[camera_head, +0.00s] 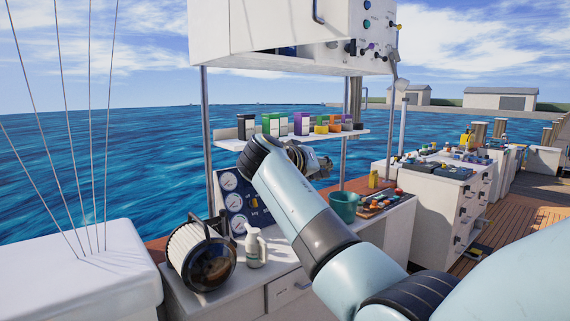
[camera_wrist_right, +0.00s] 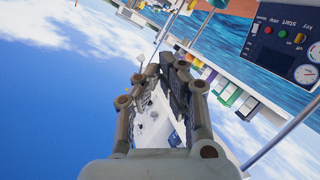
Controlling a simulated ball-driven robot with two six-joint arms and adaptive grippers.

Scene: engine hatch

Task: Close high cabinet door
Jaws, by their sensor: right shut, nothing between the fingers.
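The high white cabinet (camera_head: 212,30) hangs at the top of the head view, its upper part cut off by the frame. Its door (camera_head: 275,25) is a white panel with a dark vertical handle (camera_head: 318,12) near its right side. A dark gap with a blue item shows under the door's lower edge, so the door appears ajar; how far I cannot tell. My right gripper (camera_head: 308,160) is below the cabinet, in front of the shelf, apart from the door. In the wrist view its fingers (camera_wrist_right: 160,68) are shut and empty. My left gripper is not in view.
A shelf (camera_head: 352,133) with several coloured boxes runs under the cabinet between metal posts. The counter below holds a round filter-like part (camera_head: 205,255), a white bottle (camera_head: 255,247), a green bucket (camera_head: 344,206) and a gauge panel (camera_head: 234,201). A drawer cabinet (camera_head: 440,200) stands right.

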